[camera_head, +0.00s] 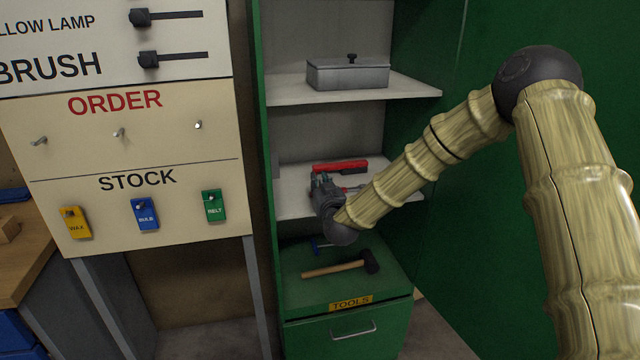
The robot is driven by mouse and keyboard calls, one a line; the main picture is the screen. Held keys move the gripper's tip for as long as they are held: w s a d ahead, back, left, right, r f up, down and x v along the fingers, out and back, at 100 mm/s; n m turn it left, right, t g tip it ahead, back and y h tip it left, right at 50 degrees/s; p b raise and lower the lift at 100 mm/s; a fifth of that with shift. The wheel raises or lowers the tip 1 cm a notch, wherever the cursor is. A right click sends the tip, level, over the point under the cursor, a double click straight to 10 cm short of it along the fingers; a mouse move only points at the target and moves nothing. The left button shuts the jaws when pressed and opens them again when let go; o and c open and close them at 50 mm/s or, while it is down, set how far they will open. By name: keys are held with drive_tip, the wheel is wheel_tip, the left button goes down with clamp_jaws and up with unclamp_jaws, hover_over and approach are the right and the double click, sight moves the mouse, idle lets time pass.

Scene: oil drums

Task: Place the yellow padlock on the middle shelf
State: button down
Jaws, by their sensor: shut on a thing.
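My gripper (323,186) is at the middle shelf (293,187) of the green cabinet, at its left front part. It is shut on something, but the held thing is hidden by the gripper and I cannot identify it. I cannot make out a yellow padlock anywhere in view. On the middle shelf, a red tool or case (340,166) lies behind my gripper. A smaller red-handled item (352,189) lies partly hidden beside the gripper and my arm.
A grey lidded box (348,74) stands on the upper shelf (411,87). A hammer (335,269) and a partly hidden blue item (319,245) lie on the drawer top marked TOOLS. A board with hooks and STOCK tags (136,181) stands left. My arm crosses the cabinet's right side.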

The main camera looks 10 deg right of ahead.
drive_tip(key=shift+f, duration=0.15)
drive_tip(key=c, duration=1.3)
unclamp_jaws()
drive_tip(key=shift+c, duration=0.2)
